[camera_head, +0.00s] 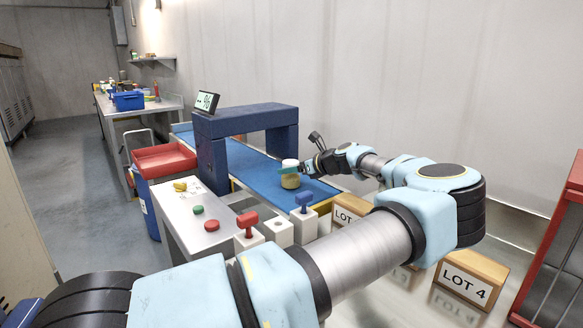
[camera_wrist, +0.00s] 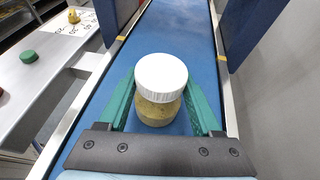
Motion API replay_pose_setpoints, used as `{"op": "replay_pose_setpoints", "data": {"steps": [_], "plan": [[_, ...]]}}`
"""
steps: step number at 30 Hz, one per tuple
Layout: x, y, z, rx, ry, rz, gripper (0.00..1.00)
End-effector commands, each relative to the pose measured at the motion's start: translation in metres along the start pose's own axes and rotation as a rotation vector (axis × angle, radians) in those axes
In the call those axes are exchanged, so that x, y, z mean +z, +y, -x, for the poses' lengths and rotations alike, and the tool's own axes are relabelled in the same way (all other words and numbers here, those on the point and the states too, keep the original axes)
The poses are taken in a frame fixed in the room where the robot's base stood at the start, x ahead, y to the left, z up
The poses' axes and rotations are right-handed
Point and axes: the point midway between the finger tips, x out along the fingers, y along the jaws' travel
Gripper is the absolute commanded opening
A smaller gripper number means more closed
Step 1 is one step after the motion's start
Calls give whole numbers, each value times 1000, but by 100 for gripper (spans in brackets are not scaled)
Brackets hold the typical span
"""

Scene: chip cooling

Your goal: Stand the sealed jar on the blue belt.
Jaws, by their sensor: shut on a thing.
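The sealed jar (camera_head: 290,175) has a white lid and yellowish contents. It is upright at the near right part of the blue belt (camera_head: 255,165). In the wrist view the jar (camera_wrist: 160,88) is between the two green fingers of my gripper (camera_wrist: 158,100), which are shut on it. The blue belt (camera_wrist: 178,35) lies below the jar and runs away beyond it. The jar's base looks at or very close to the belt; I cannot tell if it touches. In the head view my gripper (camera_head: 291,170) reaches the jar from the right.
A dark blue arch (camera_head: 245,122) with a display (camera_head: 207,102) spans the belt. A metal bench (camera_head: 190,212) with green and red buttons and levers stands beside the belt. A red tray (camera_head: 162,160) is at left. LOT signs (camera_head: 465,285) stand at right.

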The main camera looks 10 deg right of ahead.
Motion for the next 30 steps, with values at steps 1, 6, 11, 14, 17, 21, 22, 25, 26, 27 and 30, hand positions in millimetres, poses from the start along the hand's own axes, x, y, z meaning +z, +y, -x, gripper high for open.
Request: {"op": "replay_pose_setpoints", "data": {"steps": [1, 6, 11, 14, 17, 21, 22, 25, 26, 27, 30], "plan": [[0, 0, 0, -1, -1, 1, 2], [0, 0, 0, -1, 0, 1, 2], [-3, 0, -1, -1, 0, 1, 68], [-2, 0, -1, -1, 0, 1, 79], [-2, 0, -1, -1, 0, 1, 91], [-2, 0, -1, -1, 0, 1, 96], [-2, 0, -1, -1, 0, 1, 96], [-2, 0, -1, -1, 0, 1, 96], [-2, 0, -1, -1, 0, 1, 96], [0, 0, 0, -1, 0, 2, 96], [-2, -1, 9, -4, 1, 2, 96]]}}
